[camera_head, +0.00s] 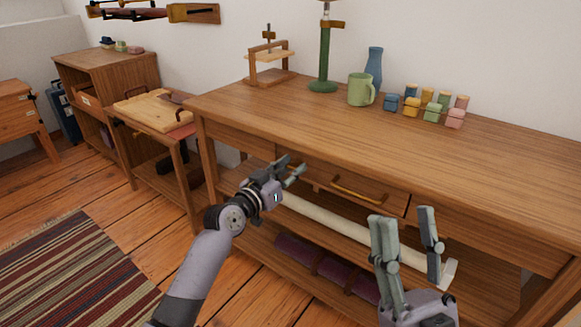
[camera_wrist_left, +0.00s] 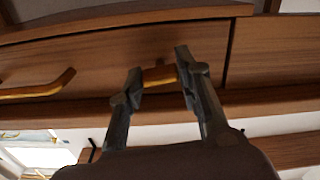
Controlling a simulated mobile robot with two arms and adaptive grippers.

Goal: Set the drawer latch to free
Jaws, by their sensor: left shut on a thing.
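The drawer (camera_head: 330,178) is in the front of the long wooden table and looks closed. It has a curved brass handle (camera_head: 357,190), which also shows at the left of the left wrist view (camera_wrist_left: 38,88). My left gripper (camera_head: 291,172) is at the drawer front, left of the handle in the head view. In the left wrist view its fingers are shut on a small brass latch (camera_wrist_left: 158,76), partly hidden by the fingertips. The latch's setting cannot be told. My right gripper (camera_head: 405,218) is open and empty in front of the table's right part.
The tabletop (camera_head: 290,112) bears a wooden press (camera_head: 268,76), a green stand (camera_head: 325,55), a green mug (camera_head: 360,90), a blue vase (camera_head: 374,70) and several colored small pots. A pale roll (camera_head: 335,222) lies below the drawers. A striped rug (camera_head: 75,270) covers floor at left.

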